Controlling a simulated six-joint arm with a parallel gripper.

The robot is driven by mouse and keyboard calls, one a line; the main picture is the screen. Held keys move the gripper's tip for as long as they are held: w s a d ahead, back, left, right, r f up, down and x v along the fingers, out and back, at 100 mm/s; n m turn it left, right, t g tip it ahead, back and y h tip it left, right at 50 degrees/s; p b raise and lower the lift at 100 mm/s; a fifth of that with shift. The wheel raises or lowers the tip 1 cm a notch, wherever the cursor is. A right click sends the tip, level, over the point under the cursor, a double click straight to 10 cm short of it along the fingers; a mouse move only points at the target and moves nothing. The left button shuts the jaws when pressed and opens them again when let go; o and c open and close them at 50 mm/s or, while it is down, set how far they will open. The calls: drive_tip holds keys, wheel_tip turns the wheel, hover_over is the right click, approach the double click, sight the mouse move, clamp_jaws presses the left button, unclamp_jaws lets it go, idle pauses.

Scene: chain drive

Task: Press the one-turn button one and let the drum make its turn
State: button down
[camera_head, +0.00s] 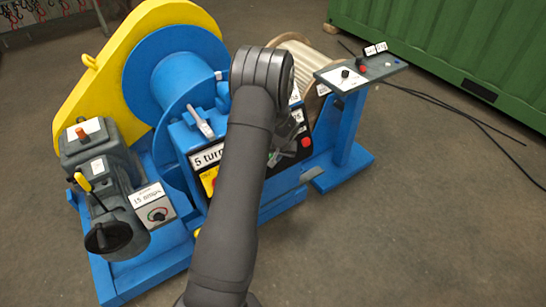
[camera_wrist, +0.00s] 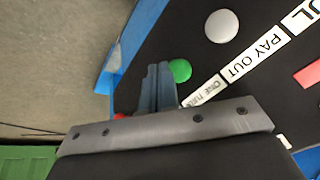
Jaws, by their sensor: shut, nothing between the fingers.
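The wrist view shows a dark control panel (camera_wrist: 262,75) with a green button (camera_wrist: 180,70) beside a label that reads like "ONE TURN" (camera_wrist: 203,91). My gripper (camera_wrist: 160,75) is shut and empty, its fingertips right beside the green button, on its left. I cannot tell whether they touch it or the panel. In the head view my gripper (camera_head: 274,158) is at the panel's face, partly behind my arm. The blue drum (camera_head: 178,75) stands behind the panel, with a yellow guard (camera_head: 90,85) around its left side.
A white button (camera_wrist: 221,26) and a "PAY OUT" label (camera_wrist: 257,55) are farther along the panel. A red button (camera_head: 306,142) is at the panel's right. A motor (camera_head: 98,150) stands left, a blue post with a small control box (camera_head: 360,72) right. The floor in front right is clear.

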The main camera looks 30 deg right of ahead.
drive_tip(key=shift+w+f, duration=0.15)
drive_tip(key=shift+w, duration=0.2)
